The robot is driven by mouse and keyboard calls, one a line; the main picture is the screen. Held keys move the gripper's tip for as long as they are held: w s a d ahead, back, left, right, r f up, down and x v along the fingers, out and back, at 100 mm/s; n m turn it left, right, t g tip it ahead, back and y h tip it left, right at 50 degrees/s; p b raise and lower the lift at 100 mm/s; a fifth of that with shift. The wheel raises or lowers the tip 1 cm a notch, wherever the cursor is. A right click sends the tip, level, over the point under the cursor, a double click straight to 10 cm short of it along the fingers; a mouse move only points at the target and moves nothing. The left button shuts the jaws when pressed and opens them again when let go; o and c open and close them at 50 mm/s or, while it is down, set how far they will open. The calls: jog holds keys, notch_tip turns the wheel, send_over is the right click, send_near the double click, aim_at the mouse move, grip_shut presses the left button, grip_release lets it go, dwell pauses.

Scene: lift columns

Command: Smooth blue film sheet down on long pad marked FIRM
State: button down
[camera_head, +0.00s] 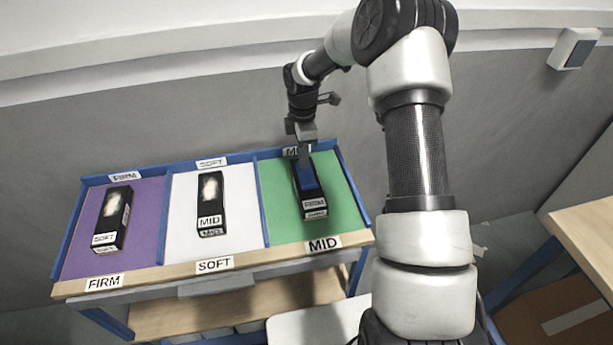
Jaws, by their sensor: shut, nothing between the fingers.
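A long black pad (313,207) lies on the green section of the shelf. Its front label is small and looks like FIRM, but I cannot read it surely. The blue film sheet (309,180) lies on the pad's top, toward the middle. My gripper (304,164) points down at the far end of the film, shut and empty. I cannot tell whether its fingertips touch the film. The gripper hides the far part of the pad's top.
A black pad labelled SOFT (112,222) lies on the purple section marked FIRM. A black pad labelled MID (210,205) lies on the white section marked SOFT. Blue dividers and a wooden front edge (160,276) bound the sections. A wooden table (580,235) stands at right.

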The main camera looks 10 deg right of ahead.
notch_tip(320, 180, up, 8)
jog(key=p, duration=0.5)
jog(key=shift+r+p, duration=0.2)
jog(key=shift+p, duration=0.1)
dwell(0.9)
notch_tip(320, 180, up, 9)
jog(key=m+t, duration=0.1)
jog(key=m, duration=0.2)
send_over(306, 175)
jog(key=s+r+m+t+h, duration=0.1)
jog(key=s+r+m, duration=0.3)
jog(key=s+r, duration=0.55)
jog(key=s+r+m+t, duration=0.1)
jog(key=s+r+m, duration=0.1)
jog(key=s, duration=0.4)
jog(key=s+r+m+t, duration=0.1)
jog(key=s+r+m, duration=0.1)
jog(key=s+m, duration=0.3)
jog(key=s+r+m+t+y, duration=0.1)
jog(key=s+r+m, duration=0.2)
jog(key=s, duration=0.4)
jog(key=shift+s+m+t, duration=0.15)
jog(key=shift+m+t, duration=0.15)
